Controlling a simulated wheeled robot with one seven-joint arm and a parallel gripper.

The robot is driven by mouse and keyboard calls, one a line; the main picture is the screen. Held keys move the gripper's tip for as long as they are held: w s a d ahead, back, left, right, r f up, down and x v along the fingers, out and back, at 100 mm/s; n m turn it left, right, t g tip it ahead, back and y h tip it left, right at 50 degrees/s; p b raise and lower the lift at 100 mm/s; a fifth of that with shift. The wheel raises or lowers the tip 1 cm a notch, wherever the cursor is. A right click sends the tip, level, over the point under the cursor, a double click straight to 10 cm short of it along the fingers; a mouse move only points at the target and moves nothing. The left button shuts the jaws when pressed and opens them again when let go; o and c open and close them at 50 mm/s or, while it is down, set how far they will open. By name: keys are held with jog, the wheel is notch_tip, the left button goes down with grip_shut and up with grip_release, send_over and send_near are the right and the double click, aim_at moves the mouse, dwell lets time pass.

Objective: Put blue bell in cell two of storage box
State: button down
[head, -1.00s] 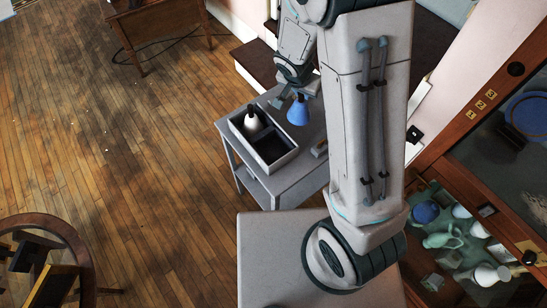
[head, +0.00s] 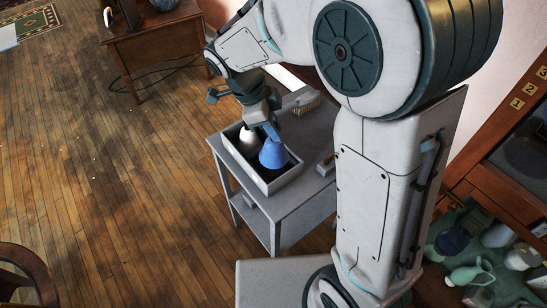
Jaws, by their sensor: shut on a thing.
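The blue bell (head: 272,154) hangs mouth down from my gripper (head: 264,127), which is shut on its upper part. The bell is over or inside the nearer right cell of the grey storage box (head: 286,179). I cannot tell whether it touches the cell floor. A white bell (head: 247,141) stands in the farther left cell. The blue bell hides most of the nearer cell, and no cell numbers are readable on the box.
The box stands on a small grey side table (head: 316,135). A brush-like thing (head: 302,103) and a small brown thing (head: 327,165) lie on it. A wooden cabinet with curios (head: 470,275) stands at right. A wooden desk (head: 155,45) is behind.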

aim_at(269, 139)
jog(key=shift+f, duration=3.4)
jog(key=shift+f, duration=0.1)
jog(key=shift+f+b, duration=0.15)
jog(key=shift+b, duration=0.2)
jog(key=c, duration=1.3)
grip_release()
jog(key=shift+r, duration=0.2)
jog(key=p+v, duration=0.1)
jog(key=v, duration=1.1)
jog(key=shift+d+r, duration=0.1)
